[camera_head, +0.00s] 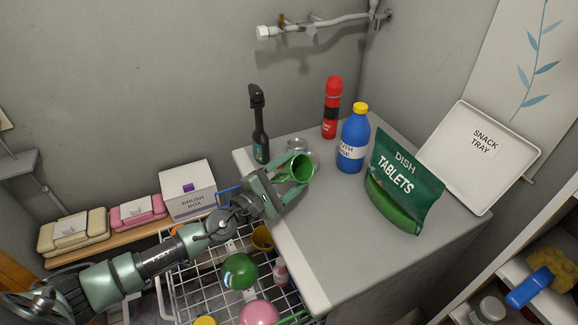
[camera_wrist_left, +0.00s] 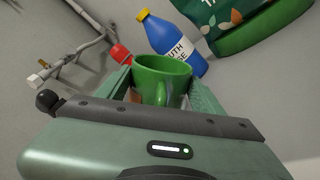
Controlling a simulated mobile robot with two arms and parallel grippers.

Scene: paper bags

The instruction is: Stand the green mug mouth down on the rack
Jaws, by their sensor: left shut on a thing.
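The green mug (camera_head: 301,167) is held in my left gripper (camera_head: 286,182), above the left part of the grey counter. Its open mouth partly faces the head camera, so it is not mouth down. In the left wrist view the mug (camera_wrist_left: 163,72) sits between the two fingers of the left gripper (camera_wrist_left: 163,90), with its handle toward the palm. The white wire rack (camera_head: 196,291) is below and left of the counter, partly hidden by my left arm. My right gripper is not in view.
The rack holds a green round item (camera_head: 240,271), a pink one (camera_head: 259,313) and a yellow cup (camera_head: 262,238). On the counter (camera_head: 325,250) stand a clear glass (camera_head: 298,146), a black tool (camera_head: 260,130), a red bottle (camera_head: 332,105), a blue bottle (camera_head: 353,140) and a green pouch (camera_head: 404,185).

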